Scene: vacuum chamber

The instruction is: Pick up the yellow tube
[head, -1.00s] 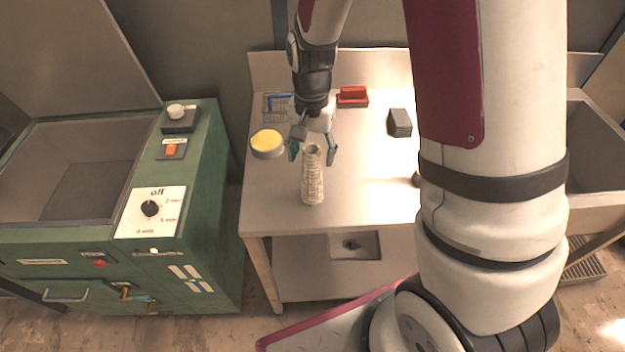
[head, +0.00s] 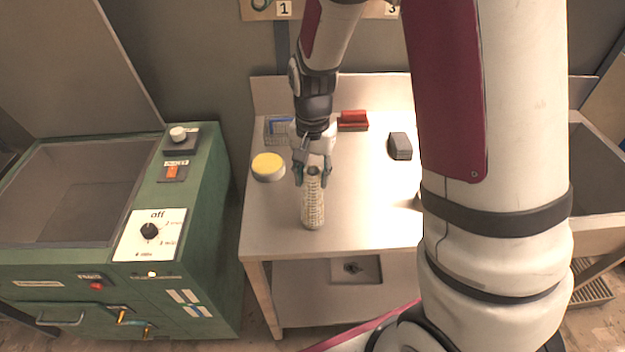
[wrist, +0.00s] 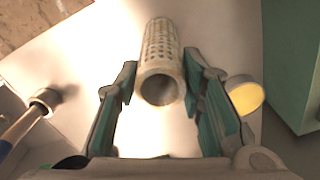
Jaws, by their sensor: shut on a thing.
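The tube (head: 313,208) is pale cream-yellow, with rows of small holes and an open top end. It stands upright on the metal table in the head view. In the wrist view the tube (wrist: 160,75) lies between the two green-padded fingers, its open end facing the camera. My gripper (head: 313,177) is shut on the upper part of the tube from above, with a finger on each side; it also shows in the wrist view (wrist: 164,92). The tube's base appears to be on the table.
A round tin with a yellow top (head: 268,167) stands left of the tube. A blue rack (head: 278,129), a red block (head: 353,121) and a dark grey block (head: 400,146) are behind. A green machine (head: 195,230) stands left of the table (head: 370,225).

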